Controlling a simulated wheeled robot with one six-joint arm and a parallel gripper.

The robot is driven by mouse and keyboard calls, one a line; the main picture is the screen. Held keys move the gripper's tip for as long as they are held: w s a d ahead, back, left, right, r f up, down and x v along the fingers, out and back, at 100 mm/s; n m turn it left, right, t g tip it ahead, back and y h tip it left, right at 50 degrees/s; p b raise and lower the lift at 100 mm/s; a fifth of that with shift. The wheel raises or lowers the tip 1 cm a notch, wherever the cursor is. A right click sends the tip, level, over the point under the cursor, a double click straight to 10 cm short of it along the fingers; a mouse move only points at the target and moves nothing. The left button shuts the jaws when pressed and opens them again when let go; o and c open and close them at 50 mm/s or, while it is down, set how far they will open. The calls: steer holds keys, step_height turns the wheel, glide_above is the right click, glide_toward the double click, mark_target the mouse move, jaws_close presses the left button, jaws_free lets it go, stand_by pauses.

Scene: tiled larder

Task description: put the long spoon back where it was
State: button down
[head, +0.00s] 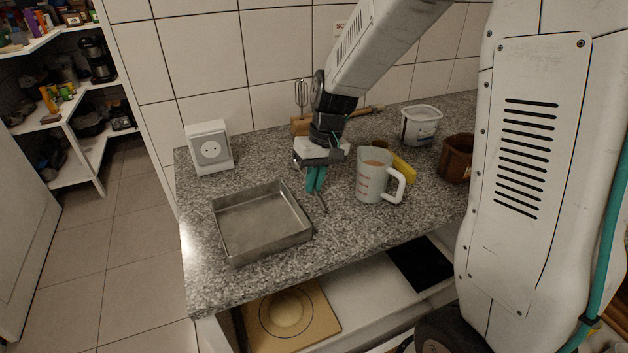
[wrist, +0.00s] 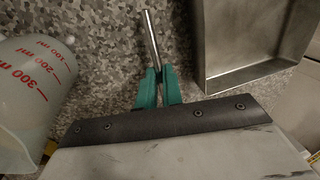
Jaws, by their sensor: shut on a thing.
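My gripper (head: 316,182) is over the granite counter, between the metal pan and the measuring jug, pointing down. Its teal fingers (wrist: 158,88) are shut on a thin metal rod, which I take to be the long spoon (wrist: 152,38). The rod sticks out beyond the fingertips, and in the head view the spoon (head: 323,203) slants down to the right below them. Its other end is hidden by my gripper. I cannot tell whether the spoon touches the counter.
A square metal pan (head: 262,222) lies to the left, and a measuring jug (head: 372,182) stands to the right. Behind are a socket box (head: 210,150), a whisk (head: 301,94), a white tub (head: 420,127) and a brown pot (head: 457,160). A yellow object (head: 404,168) is beside the jug.

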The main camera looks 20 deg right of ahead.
steer(key=shift+f, duration=0.55)
stand_by(0.5)
steer(key=c, duration=1.5)
jaws_free()
steer(key=shift+v, duration=3.95)
